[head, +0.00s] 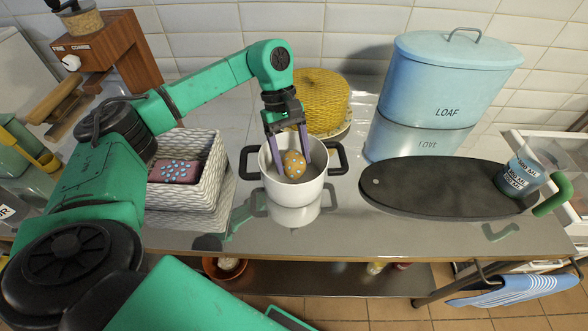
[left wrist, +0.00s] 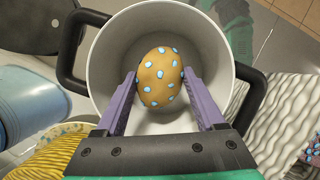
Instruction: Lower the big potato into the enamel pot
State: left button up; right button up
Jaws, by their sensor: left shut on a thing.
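The big potato (head: 294,164) is yellow-brown with light blue spots. My left gripper (head: 290,160) points down with its purple fingers shut on the potato's two sides. In the left wrist view the potato (left wrist: 160,77) sits between the fingertips of my left gripper (left wrist: 160,82). The enamel pot (head: 293,189) is white with two black handles. It stands on the shiny metal counter. The potato shows inside the pot's rim, and the left wrist view shows the pot (left wrist: 105,60) around it. I cannot tell whether it touches the pot's floor. My right gripper is not in view.
A white woven basket (head: 205,180) with a spotted reddish block (head: 177,171) stands left of the pot. Behind the pot is a yellow woven thing (head: 322,100).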

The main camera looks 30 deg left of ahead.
pick_arm(q)
jog(key=shift+f+b, duration=1.75)
jog(key=shift+f, duration=0.45)
dwell(0.6)
jog(key=o, duration=1.5)
jog(key=shift+r, duration=0.1)
jog(key=b+v, duration=0.1)
jog(key=v, duration=0.7)
jog(key=shift+w+r, duration=0.1)
jog(key=shift+r, duration=0.15)
jog(key=p+v, duration=0.2)
jog(key=v, duration=0.4)
